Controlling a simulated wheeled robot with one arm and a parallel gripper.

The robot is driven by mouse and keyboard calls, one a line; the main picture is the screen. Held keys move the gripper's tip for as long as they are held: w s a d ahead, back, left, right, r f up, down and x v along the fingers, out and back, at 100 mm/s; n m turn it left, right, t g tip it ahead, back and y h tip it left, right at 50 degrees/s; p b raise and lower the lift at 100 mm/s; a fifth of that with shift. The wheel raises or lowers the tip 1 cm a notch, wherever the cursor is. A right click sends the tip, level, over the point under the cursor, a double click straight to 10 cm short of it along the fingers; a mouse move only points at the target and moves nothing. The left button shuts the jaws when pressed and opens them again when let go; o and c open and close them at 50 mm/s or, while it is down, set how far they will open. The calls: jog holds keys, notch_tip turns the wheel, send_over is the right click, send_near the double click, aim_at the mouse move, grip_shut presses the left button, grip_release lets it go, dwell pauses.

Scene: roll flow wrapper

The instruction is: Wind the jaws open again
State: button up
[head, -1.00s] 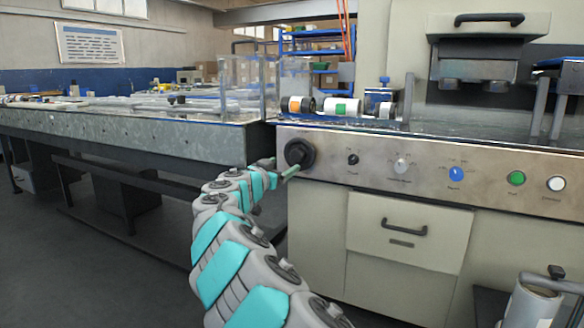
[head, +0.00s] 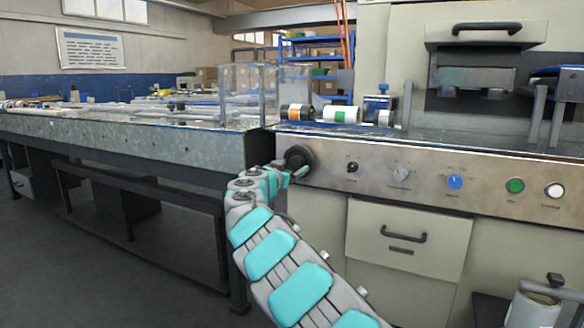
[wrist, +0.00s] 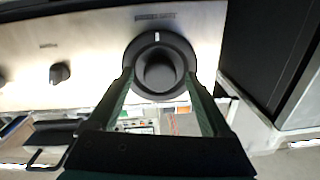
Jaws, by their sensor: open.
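A large round black knob (head: 299,158) sits at the left end of the steel control panel. In the wrist view the black knob (wrist: 155,47) faces me, with a protruding round middle and a white mark at its top. My gripper (wrist: 160,77) is open, one green finger on each side of the knob's middle. I cannot tell whether the fingers touch it. In the head view my gripper (head: 292,173) is at the knob and partly hidden. The sealing jaws (head: 473,92) appear as blocks below the handled cover (head: 487,35); their gap is hard to judge.
The panel also carries a small black knob (head: 351,167), a grey knob (head: 401,173), a blue knob (head: 455,181), a green button (head: 515,185) and a white button (head: 554,190). A drawer (head: 409,240) is below. A long conveyor bench (head: 140,135) extends left.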

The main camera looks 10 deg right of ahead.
jog(key=shift+c, duration=0.2)
grip_shut()
dwell(0.6)
